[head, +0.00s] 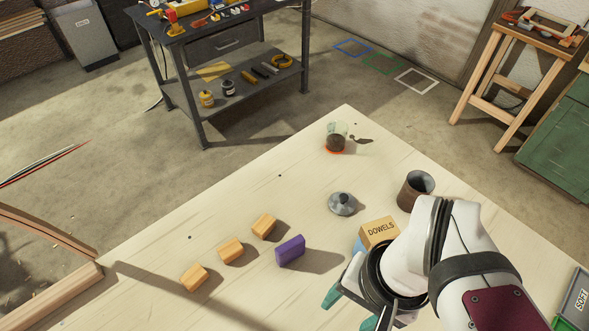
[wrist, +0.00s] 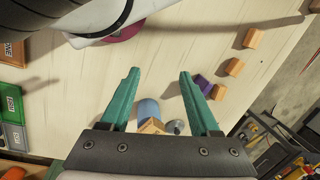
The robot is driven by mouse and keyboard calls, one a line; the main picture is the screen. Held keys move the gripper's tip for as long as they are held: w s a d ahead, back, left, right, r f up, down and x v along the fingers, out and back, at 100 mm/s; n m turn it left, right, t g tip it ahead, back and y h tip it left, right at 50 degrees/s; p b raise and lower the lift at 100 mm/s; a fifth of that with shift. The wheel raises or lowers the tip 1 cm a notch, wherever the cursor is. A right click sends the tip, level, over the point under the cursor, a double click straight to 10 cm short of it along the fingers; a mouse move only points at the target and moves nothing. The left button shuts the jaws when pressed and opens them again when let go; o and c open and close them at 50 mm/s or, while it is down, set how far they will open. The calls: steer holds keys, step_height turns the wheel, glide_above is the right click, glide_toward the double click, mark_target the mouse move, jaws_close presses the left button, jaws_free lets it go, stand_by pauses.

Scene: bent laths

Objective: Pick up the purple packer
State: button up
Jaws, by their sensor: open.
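The purple packer (head: 290,251) is a small block standing on the pale table, right of a row of three wooden blocks. In the wrist view the purple packer (wrist: 203,84) shows beside the right finger, which hides part of it. My gripper (head: 350,308) is at the lower right of the packer in the head view, apart from it, and partly hidden by my own wrist. In the wrist view my gripper (wrist: 159,73) has its two green fingers spread wide with nothing between the tips but bare tabletop.
Three wooden blocks (head: 231,250) stand left of the packer. A DOWELS box (head: 379,232), a grey knobbed lid (head: 342,203), a brown cup (head: 414,188) and a glass jar (head: 336,138) stand to the right and behind. A blue cylinder (wrist: 148,109) is near the box. The table's front-left area is clear.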

steer(key=n+t+h, duration=0.8)
steer(key=n+h, duration=0.5)
steer(key=n, duration=1.8)
glide_toward(301, 243)
steer(key=x, duration=0.4)
steer(key=f+x, duration=0.1)
steer(key=x, duration=0.2)
steer(key=a+f+x, duration=0.1)
steer(key=x, duration=0.3)
steer(key=shift+w+d+f, duration=0.15)
steer(key=shift+w, duration=0.15)
jaws_close()
